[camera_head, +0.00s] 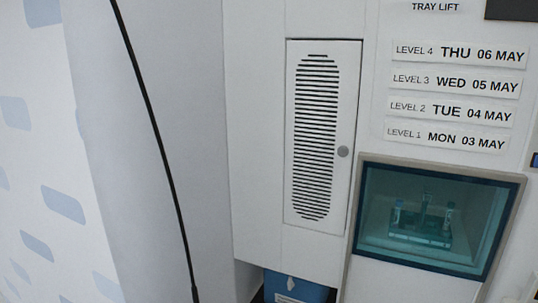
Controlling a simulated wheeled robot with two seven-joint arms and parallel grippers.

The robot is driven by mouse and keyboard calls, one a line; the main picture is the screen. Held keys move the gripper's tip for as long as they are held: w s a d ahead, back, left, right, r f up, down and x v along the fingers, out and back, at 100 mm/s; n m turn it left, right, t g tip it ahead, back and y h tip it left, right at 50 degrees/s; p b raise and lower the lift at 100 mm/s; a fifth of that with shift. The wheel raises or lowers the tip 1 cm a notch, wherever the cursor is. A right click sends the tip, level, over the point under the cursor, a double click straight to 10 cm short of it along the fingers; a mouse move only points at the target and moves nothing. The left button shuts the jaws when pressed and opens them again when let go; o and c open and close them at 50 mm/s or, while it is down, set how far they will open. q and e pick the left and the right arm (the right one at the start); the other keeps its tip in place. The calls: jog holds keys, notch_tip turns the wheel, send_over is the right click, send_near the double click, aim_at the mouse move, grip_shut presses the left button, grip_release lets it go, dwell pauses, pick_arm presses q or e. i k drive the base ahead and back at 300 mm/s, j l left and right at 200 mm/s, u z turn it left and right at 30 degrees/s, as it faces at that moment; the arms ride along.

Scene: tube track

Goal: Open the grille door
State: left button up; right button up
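The grille door (319,140) is a tall white panel with dark horizontal slots in an oval field, set in the white cabinet front near the middle of the head view. It looks closed, flush in its dark-edged frame. A round grey knob (343,152) sits at its right edge, about halfway up. Neither of my grippers is in view.
Right of the door, a dark-framed window (438,217) shows a tray with several tubes. Above it are level labels (458,54) with dates. A blue box (296,288) is below the door.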

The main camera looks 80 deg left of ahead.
aim_at(323, 76)
jog(key=u, duration=2.55)
